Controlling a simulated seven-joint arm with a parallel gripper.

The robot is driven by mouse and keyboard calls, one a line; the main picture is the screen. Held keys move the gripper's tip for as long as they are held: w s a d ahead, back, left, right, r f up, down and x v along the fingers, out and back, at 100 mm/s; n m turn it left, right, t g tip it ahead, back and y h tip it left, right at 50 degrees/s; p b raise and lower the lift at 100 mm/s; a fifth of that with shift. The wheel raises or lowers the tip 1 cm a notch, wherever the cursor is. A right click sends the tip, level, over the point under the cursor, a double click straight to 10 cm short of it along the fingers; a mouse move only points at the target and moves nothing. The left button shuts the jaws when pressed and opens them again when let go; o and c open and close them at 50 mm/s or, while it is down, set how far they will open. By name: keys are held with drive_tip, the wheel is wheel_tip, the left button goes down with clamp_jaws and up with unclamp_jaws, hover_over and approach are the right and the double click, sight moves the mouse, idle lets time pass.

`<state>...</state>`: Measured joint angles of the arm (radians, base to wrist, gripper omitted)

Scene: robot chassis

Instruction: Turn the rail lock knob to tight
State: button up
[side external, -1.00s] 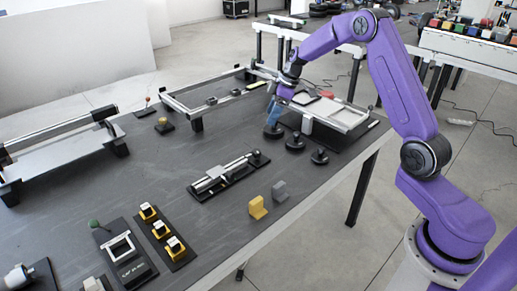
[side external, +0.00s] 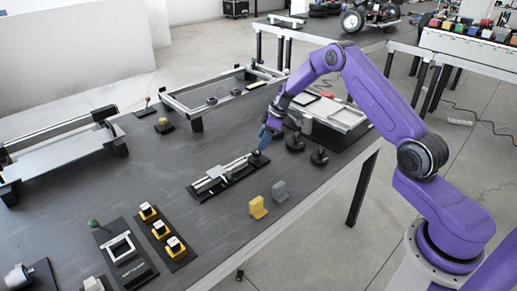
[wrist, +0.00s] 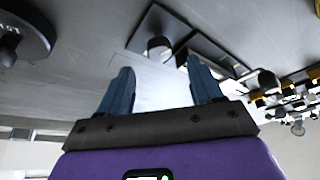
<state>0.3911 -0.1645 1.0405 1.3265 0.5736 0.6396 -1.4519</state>
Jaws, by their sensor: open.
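The rail unit is a silver rail with a slider on a black base (side external: 225,184), in the middle of the table. A small dark knob (side external: 258,160) stands at its right end, partly covered by my gripper in the side external view. My gripper (side external: 264,144), with blue fingers, points down just above this knob. In the wrist view my gripper (wrist: 160,82) is open and empty, and the dark knob (wrist: 159,48) shows ahead, between the lines of the fingers and apart from them. The knob's setting is too small to read.
Black knobs on round bases (side external: 295,143) (side external: 319,157) stand right of my gripper. A round base with lettering (wrist: 22,35) is at the wrist view's upper left. Yellow (side external: 258,207) and grey (side external: 280,191) blocks stand nearer the front edge.

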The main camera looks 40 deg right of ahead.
sight(257, 151)
drive_tip(key=shift+x, duration=2.6)
drive_tip(key=c, duration=1.1)
drive_tip(key=shift+o, duration=0.2)
